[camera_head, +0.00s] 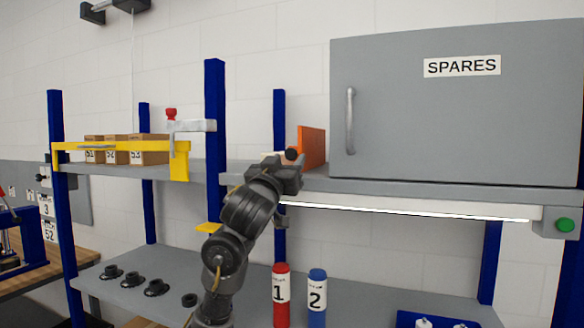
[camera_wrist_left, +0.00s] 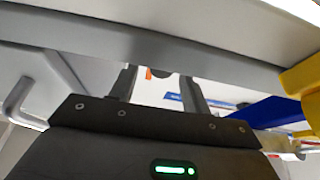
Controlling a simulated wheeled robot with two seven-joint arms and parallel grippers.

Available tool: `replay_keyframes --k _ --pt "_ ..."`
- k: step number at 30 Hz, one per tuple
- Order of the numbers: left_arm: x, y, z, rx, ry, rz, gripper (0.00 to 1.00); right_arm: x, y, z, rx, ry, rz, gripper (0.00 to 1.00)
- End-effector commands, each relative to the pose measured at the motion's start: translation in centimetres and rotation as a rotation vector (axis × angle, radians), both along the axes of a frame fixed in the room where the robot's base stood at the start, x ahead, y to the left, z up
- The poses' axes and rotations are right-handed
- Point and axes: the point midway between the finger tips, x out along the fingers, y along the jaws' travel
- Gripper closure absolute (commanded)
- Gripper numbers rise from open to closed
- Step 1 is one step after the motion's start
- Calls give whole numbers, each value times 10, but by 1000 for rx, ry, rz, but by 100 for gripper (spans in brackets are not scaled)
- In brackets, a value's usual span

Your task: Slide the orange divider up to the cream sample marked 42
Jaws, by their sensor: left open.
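The orange divider (camera_head: 312,145) stands upright on the upper shelf, just left of the grey SPARES cabinet. Its lower left part is hidden behind my left gripper (camera_head: 291,163), which is raised in front of the shelf edge. In the left wrist view the two fingers of my left gripper (camera_wrist_left: 158,82) stand apart, with a small bit of orange (camera_wrist_left: 148,73) visible between them. A small cream patch (camera_head: 269,155) shows just left of the gripper in the head view; it may be the cream sample, but no 42 is readable. My right gripper is not in view.
The SPARES cabinet (camera_head: 460,110) closes off the right of the shelf. A blue post (camera_head: 215,130) and a yellow barrier (camera_head: 120,146) with boxes behind it are to the left. Red bottle 1 (camera_head: 281,300) and blue bottle 2 (camera_head: 317,300) stand on the lower shelf.

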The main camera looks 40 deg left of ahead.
Motion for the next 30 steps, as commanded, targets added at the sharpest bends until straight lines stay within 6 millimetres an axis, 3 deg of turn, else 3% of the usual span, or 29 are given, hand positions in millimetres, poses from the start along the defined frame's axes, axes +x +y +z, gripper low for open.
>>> replay_keyframes --k 9,19,30 --pt "31 12 16 0 0 3 53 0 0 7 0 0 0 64" --pt "33 13 16 -1 0 4 53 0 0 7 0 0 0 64" --pt "33 13 16 -1 -1 4 100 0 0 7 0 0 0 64"
